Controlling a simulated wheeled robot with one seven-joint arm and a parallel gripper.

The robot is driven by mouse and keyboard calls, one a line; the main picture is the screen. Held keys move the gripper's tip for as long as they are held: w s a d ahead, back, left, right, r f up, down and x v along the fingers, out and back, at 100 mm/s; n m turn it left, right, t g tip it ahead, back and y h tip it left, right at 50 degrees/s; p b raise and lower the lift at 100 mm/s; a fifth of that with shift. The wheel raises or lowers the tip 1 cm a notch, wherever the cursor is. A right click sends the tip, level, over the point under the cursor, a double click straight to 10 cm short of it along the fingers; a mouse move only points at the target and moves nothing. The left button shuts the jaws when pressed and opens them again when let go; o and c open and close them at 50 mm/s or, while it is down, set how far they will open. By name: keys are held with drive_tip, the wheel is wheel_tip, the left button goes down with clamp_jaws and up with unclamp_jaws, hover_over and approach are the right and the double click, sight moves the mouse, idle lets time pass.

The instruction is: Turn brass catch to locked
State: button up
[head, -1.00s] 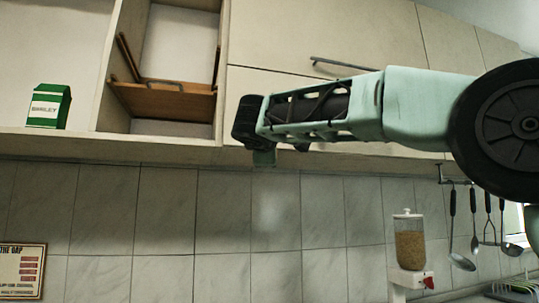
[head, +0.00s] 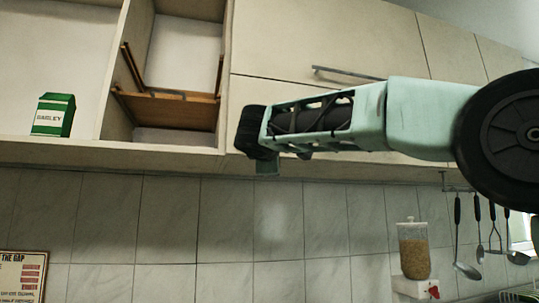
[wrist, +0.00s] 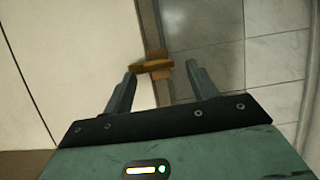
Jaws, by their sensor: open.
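In the wrist view the brass catch (wrist: 152,67) is a small golden bar on a brown plate, at the edge of a pale panel. Its bar lies crosswise in the picture. My gripper (wrist: 161,71) is open, with one fingertip on each side of the catch. The left fingertip looks very near the bar's left end; I cannot tell whether it touches. In the head view my gripper end is in front of the wall cabinet's lower edge, and the catch cannot be made out there.
The wall cabinet (head: 310,115) has a closed door with a bar handle (head: 347,73). Open shelves to the left hold a green carton (head: 53,114) and a wooden rack (head: 170,108). A grain dispenser (head: 414,250) and hanging utensils (head: 480,235) are at the lower right.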

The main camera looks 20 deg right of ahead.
drive_tip(key=b+v, duration=0.3)
drive_tip(key=v, duration=1.4)
drive_tip(key=shift+s, duration=0.15)
drive_tip(key=s+a+f+n+g+y+p, duration=0.1)
drive_tip(key=s+a+f+g+y+p, duration=0.2)
drive_tip(key=f, duration=0.9)
drive_tip(key=f+n+g+y+p, duration=0.15)
drive_tip(key=f+g, duration=0.25)
drive_tip(key=f, duration=0.9)
drive_tip(key=s+d+f+m+g+y+p, duration=0.1)
drive_tip(key=s+f+m+g, duration=0.3)
drive_tip(key=s+f, duration=0.6)
drive_tip(key=s+d+f+m+g+y+p, duration=0.2)
drive_tip(key=s+d+f+m+g+p, duration=0.2)
drive_tip(key=s+f, duration=0.6)
drive_tip(key=shift+s+g, duration=0.8)
drive_tip(key=shift+s, duration=0.3)
drive_tip(key=shift+m, duration=0.25)
